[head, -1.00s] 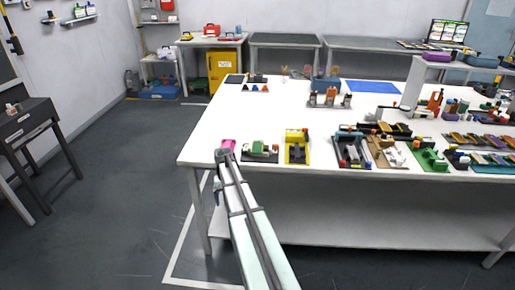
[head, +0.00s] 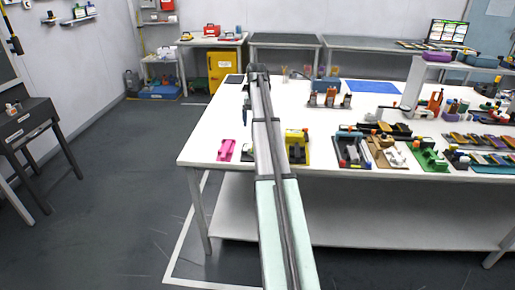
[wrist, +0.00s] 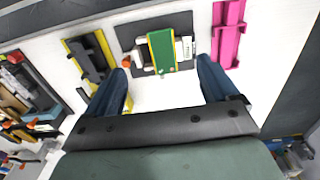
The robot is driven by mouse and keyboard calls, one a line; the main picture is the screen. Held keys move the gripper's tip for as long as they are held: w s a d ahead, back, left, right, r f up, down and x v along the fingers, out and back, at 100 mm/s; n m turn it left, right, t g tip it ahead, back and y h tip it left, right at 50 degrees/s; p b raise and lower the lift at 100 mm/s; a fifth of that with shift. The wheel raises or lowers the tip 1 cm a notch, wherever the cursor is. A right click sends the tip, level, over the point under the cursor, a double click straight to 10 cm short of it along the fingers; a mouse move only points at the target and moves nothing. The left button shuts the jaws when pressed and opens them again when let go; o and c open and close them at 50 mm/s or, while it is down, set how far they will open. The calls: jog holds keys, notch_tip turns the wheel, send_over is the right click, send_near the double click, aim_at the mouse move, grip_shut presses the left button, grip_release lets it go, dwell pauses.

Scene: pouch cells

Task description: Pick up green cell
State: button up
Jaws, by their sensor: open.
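The green cell (wrist: 162,50) is a flat green piece with yellow edges, lying across a dark fixture (wrist: 137,34) in the wrist view. It shows upper middle, ahead of and between the fingers. My gripper (wrist: 164,84) is open and empty, its two dark blue fingers wide apart, with bare white table between the tips. The cell is apart from both fingers. In the head view my arm reaches over the table and covers the green cell; only a bit of the fixture's left side (head: 246,152) shows.
A pink holder (wrist: 228,32) lies right of the fixture in the wrist view. A yellow fixture with a dark block (wrist: 88,58) is on its left. In the head view, bottles (head: 330,98) stand farther back and more fixtures (head: 386,150) line the table's front right.

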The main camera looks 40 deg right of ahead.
jog(key=shift+f, duration=6.75)
jog(key=shift+f, duration=0.1)
jog(key=shift+c, duration=0.5)
jog(key=c, duration=1)
notch_tip(320, 180, up, 10)
jog(key=f, duration=0.1)
jog(key=shift+s+d+f, duration=0.25)
jog(key=shift+s+d, duration=1.85)
jog(key=shift+s, duration=0.1)
jog(key=shift+s+d+f, duration=0.25)
jog(key=shift+s+d, duration=1.9)
jog(key=shift+s, duration=0.05)
jog(key=shift+s+d+f, duration=0.25)
jog(key=shift+s+d, duration=1.85)
jog(key=shift+s, duration=0.1)
